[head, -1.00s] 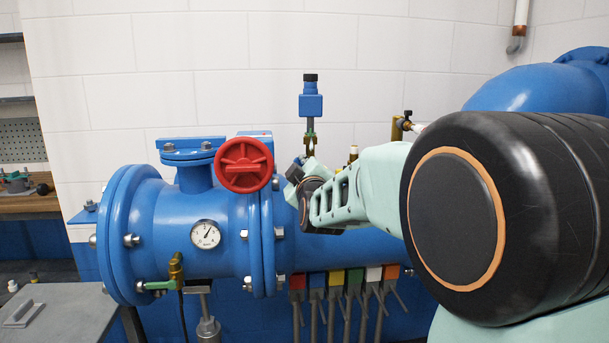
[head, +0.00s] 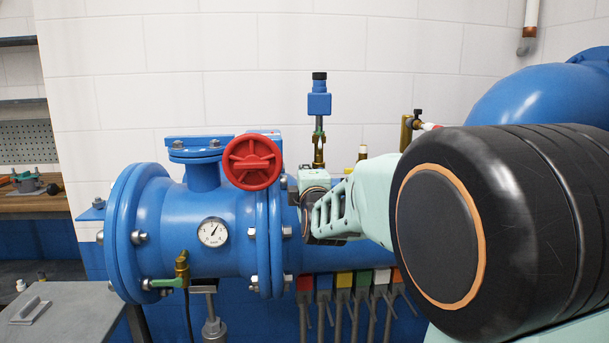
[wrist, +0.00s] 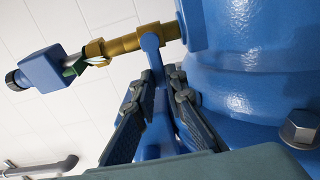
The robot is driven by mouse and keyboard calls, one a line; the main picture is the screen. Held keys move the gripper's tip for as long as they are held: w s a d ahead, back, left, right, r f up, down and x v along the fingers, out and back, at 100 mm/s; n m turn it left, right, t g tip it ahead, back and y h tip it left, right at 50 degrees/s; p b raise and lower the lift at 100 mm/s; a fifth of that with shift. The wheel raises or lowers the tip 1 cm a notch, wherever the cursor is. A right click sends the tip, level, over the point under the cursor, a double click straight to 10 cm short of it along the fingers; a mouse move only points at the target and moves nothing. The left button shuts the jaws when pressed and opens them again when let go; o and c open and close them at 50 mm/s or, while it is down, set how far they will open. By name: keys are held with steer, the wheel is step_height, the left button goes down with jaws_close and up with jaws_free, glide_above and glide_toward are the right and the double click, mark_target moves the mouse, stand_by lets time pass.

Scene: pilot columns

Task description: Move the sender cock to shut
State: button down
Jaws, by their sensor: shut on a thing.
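The sender cock (wrist: 128,42) is a brass fitting with a blue lever (wrist: 152,58). It sits on the stem between the blue pipe and the blue sender (wrist: 42,70), which has a black cap. My gripper (wrist: 157,80) is shut on the lever, with one dark finger on each side. In the wrist view the lever points away from the brass stem, roughly across it. In the head view the sender (head: 319,103) stands upright above brass (head: 318,152), and my gripper (head: 313,184) is just below. The lever is hidden there behind my gripper and wrist.
A red handwheel (head: 251,162) and a flange are close left of my gripper. A gauge (head: 213,232) is on the blue pipe (head: 160,215). Several coloured tags (head: 344,279) with levers hang below. A large bolt (wrist: 300,129) is right in the wrist view.

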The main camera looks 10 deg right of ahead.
steer(key=shift+f, duration=0.1)
stand_by(0.4)
steer(key=c, duration=2)
jaws_free()
steer(key=shift+o, duration=0.2)
steer(key=s, duration=0.7)
steer(key=shift+s, duration=0.25)
